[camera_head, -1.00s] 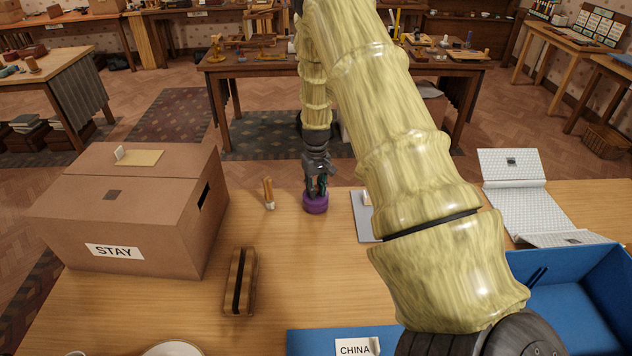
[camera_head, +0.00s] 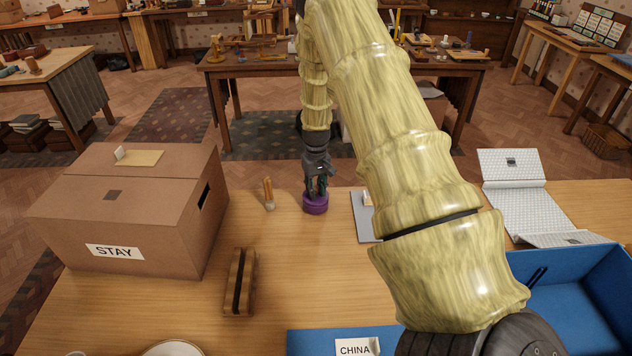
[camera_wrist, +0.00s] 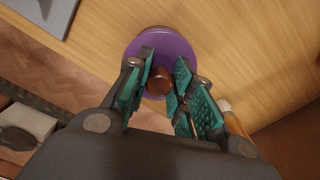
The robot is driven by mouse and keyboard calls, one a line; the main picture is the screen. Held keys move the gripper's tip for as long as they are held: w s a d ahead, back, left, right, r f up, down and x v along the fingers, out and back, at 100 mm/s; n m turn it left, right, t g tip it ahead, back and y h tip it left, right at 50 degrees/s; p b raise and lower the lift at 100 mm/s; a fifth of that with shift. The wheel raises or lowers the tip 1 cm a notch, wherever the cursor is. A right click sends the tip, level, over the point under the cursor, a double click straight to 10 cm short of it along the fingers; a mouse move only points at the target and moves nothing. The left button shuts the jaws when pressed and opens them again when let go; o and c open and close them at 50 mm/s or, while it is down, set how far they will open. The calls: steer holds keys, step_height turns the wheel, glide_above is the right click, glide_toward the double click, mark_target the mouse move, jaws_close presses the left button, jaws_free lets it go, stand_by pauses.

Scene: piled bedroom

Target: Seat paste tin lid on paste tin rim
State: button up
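A round purple piece (camera_head: 316,204) stands upright near the table's far edge. In the wrist view it is a flat purple disc (camera_wrist: 180,49) with a brown knob (camera_wrist: 160,81) in its middle. My gripper (camera_head: 317,190) points down over it. In the wrist view my gripper's teal pads (camera_wrist: 162,85) stand on both sides of the knob, very near it. I cannot tell whether they press on it. The disc looks like the lid. Whether a tin rim lies under it, touching or apart, I cannot make out.
A pencil holder (camera_head: 269,205) stands just left of the purple piece. A grey board (camera_head: 364,225) lies to the right. A cardboard box (camera_head: 125,235) marked STAY is at left, a slotted wooden block (camera_head: 240,284) in front, and a blue tray (camera_head: 570,300) at right.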

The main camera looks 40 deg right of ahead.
steer(key=shift+o, duration=0.7)
steer(key=shift+r+p, duration=1.15)
steer(key=shift+r, duration=0.6)
steer(key=o, duration=0.6)
steer(key=shift+c, duration=0.2)
steer(key=shift+c, duration=0.4)
steer(key=c, duration=0.5)
